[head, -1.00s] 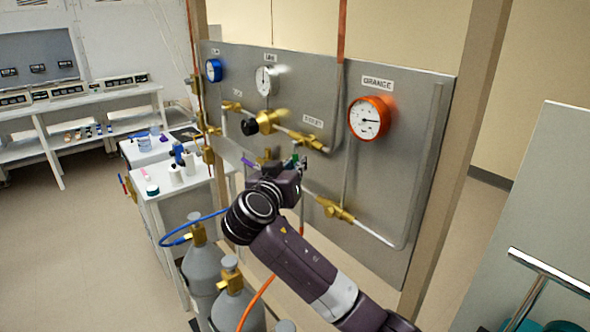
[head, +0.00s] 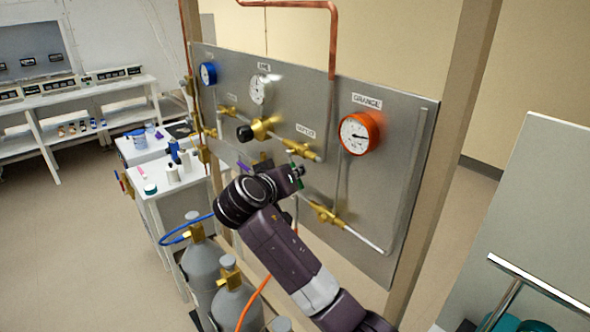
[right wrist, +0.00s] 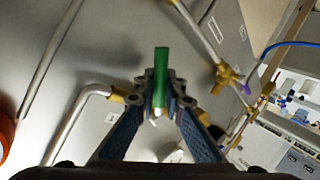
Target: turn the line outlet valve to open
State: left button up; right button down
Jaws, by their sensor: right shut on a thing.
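The valve's green lever handle (right wrist: 161,66) stands between the fingertips of my right gripper (right wrist: 160,98) in the right wrist view. The gripper is shut on it. In the head view my right gripper (head: 295,176) is in front of the lower middle of the grey panel (head: 395,190), and only a little green shows at its fingers. The valve body is mostly hidden behind the fingers, so I cannot tell the exact angle of the lever to its pipe. My left gripper is not in view.
An orange-rimmed gauge (head: 359,133) is to the right of the gripper. A black knob (head: 244,133) and a purple lever (head: 243,166) are to its left. Grey gas cylinders (head: 237,302) stand below. Brass fittings (head: 325,213) and pipes run close by.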

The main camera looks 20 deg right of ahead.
jog(key=c, duration=2)
grip_release()
jog(key=shift+a, duration=0.15)
jog(key=v, duration=1.2)
jog(key=shift+c, duration=0.2)
